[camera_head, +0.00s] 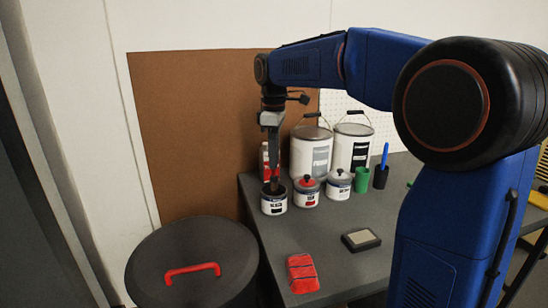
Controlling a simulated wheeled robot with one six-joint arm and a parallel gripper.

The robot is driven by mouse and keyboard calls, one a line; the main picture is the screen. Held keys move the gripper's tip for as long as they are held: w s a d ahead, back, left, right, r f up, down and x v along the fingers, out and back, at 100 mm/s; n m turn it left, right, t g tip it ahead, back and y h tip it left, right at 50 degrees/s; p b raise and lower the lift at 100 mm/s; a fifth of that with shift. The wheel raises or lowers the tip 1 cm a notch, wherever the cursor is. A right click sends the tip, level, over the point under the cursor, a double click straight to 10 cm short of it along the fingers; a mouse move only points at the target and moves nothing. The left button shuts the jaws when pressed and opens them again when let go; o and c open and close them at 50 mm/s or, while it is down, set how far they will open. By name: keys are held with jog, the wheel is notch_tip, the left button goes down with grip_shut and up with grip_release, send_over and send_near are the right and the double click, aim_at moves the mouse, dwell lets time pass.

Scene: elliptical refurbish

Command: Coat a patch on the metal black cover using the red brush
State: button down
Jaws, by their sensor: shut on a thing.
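My gripper (271,119) points down over the left front of the table. It is shut on a slim brush (274,182), whose lower end is dark and reaches the mouth of a small open can with a black label (273,205). Whether the tip is in the paint cannot be told, and little red shows on the brush. A round black cover (220,250) with a red handle (192,271) is at the lower left, beside the table.
A can with a red lid (306,195) and a can with a white lid (339,186) stand right of the open can. Two large pails (311,152) (352,148) and a red-and-white container (265,165) stand behind. A red block (302,272) and a small framed pad (361,239) lie in front.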

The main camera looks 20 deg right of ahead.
jog(key=shift+f, duration=0.55)
dwell(1.4)
jog(key=shift+r, duration=0.1)
jog(key=shift+r, duration=3.45)
